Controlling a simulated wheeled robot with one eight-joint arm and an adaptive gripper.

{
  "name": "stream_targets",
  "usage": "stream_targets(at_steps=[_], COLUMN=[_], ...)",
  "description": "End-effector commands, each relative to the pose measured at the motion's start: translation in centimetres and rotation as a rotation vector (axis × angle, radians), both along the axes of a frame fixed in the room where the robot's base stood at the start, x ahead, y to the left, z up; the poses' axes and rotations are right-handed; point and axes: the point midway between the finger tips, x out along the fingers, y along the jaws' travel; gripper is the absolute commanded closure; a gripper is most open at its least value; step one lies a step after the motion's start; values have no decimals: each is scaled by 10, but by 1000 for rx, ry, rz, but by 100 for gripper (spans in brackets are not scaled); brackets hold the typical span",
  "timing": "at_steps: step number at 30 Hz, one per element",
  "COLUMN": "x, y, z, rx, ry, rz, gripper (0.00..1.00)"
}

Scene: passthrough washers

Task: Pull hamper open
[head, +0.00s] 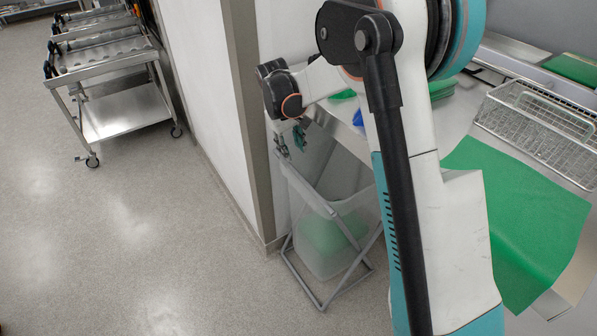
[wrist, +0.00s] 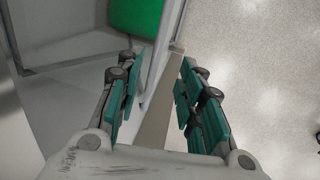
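The hamper (head: 308,190) is a translucent bin on a grey folding metal frame, standing on the floor beside the wall corner. A green item shows low inside it. My gripper (head: 290,142) is at the hamper's upper back left corner, pointing down. In the wrist view my gripper (wrist: 160,75) has its two teal-padded fingers apart. A pale edge and a beige strip show in the gap between them; I cannot tell whether either finger touches the hamper. The green item (wrist: 135,16) shows beyond the left finger. Part of the hamper's right side is hidden by my arm.
A white wall with a beige corner post (head: 249,120) stands directly left of the hamper. A counter at right holds a green cloth (head: 520,215) and a wire basket (head: 535,122). A metal cart (head: 115,85) stands far left. The floor at front left is clear.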

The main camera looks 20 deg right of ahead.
Motion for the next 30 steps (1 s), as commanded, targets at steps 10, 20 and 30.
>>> stream_targets(at_steps=[10,20,30], x=[4,7,7], y=[-12,-22,-25], z=[-64,-115,-127], rx=[0,0,0], ry=[0,-1,-1], rz=[-1,-1,-1], gripper=[65,65,65])
